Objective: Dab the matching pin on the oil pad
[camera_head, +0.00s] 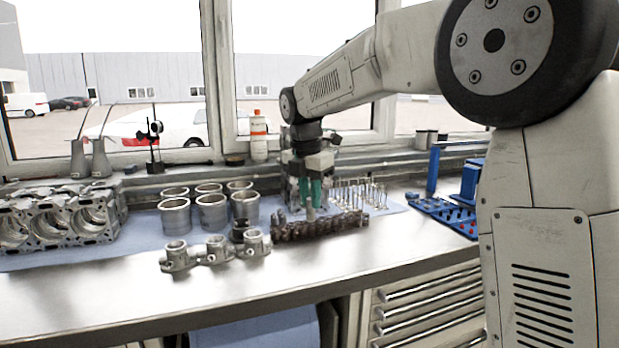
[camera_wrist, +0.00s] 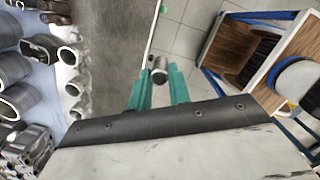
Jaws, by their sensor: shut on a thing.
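My gripper (camera_head: 311,192), with teal fingers, points down over the bench, behind and above the dark crankshaft-like part (camera_head: 320,227). It is shut on a short grey metal pin (camera_head: 310,212), whose lower end hangs below the fingertips. In the wrist view the pin (camera_wrist: 159,67) shows end-on as a small cylinder between the teal fingertips (camera_wrist: 158,84). I cannot tell whether the pin touches anything below it. I cannot make out the oil pad for certain in either view.
Several cylinder liners (camera_head: 212,212) stand left of my gripper, with a three-ring metal part (camera_head: 215,252) in front. Several upright valves (camera_head: 360,193) stand close on the right. An engine block (camera_head: 55,222) lies far left, a blue tray (camera_head: 445,212) right. The bench's front strip is clear.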

